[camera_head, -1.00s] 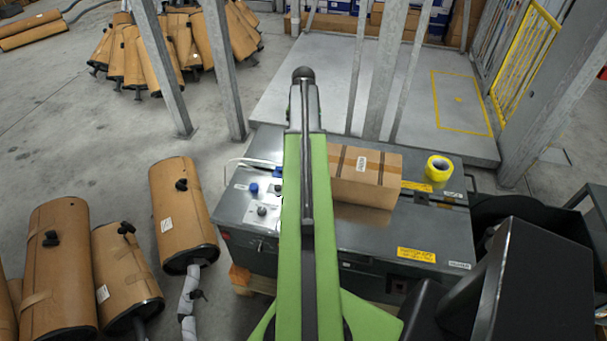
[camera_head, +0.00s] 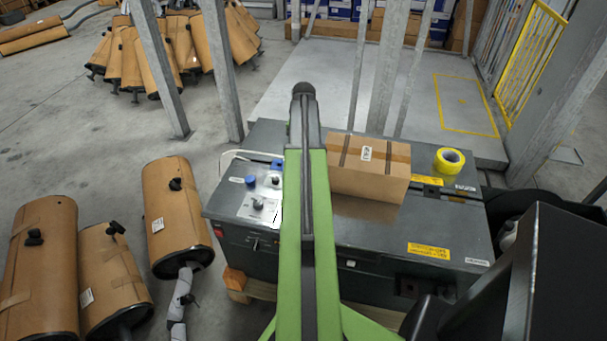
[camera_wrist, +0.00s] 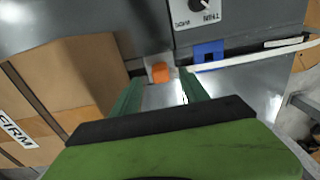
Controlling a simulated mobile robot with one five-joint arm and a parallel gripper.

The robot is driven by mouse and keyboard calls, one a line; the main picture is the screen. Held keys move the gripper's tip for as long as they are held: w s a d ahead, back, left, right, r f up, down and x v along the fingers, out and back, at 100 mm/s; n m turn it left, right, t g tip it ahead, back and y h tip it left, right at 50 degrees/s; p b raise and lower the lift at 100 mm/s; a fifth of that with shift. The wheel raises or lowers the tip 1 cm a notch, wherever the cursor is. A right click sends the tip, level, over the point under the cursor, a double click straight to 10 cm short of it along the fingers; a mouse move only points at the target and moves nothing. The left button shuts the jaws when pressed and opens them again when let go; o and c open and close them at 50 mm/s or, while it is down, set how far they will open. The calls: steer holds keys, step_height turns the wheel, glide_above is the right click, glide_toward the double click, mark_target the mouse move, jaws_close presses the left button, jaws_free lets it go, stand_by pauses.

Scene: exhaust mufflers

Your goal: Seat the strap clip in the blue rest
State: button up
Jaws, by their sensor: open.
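In the wrist view, my gripper (camera_wrist: 160,82) is open, with a green finger on either side. A small orange block (camera_wrist: 160,73), which looks like the strap clip, shows between and just beyond the fingertips, not gripped. A white strap (camera_wrist: 255,58) runs from near it to the right edge. The blue rest (camera_wrist: 208,53) is just right of the orange block, beside the knob panel. In the head view, a blue piece (camera_head: 277,165) that looks like the rest shows left of my arm, and the strap (camera_head: 236,153) loops at the bench's left. My arm hides the gripper and orange block there.
The dark metal bench (camera_head: 370,232) carries a cardboard box (camera_head: 368,170), also close beside the left finger in the wrist view (camera_wrist: 75,75). Yellow tape (camera_head: 449,160) sits farther right. A knob panel (camera_head: 258,203) is at left. Wrapped mufflers (camera_head: 172,215) stand on the floor left.

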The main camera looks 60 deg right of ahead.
steer(key=shift+s+f+b, duration=0.15)
steer(key=shift+f+b, duration=2.55)
steer(key=shift+b, duration=0.05)
steer(key=shift+r, duration=0.2)
steer(key=shift+c, duration=0.4)
jaws_close()
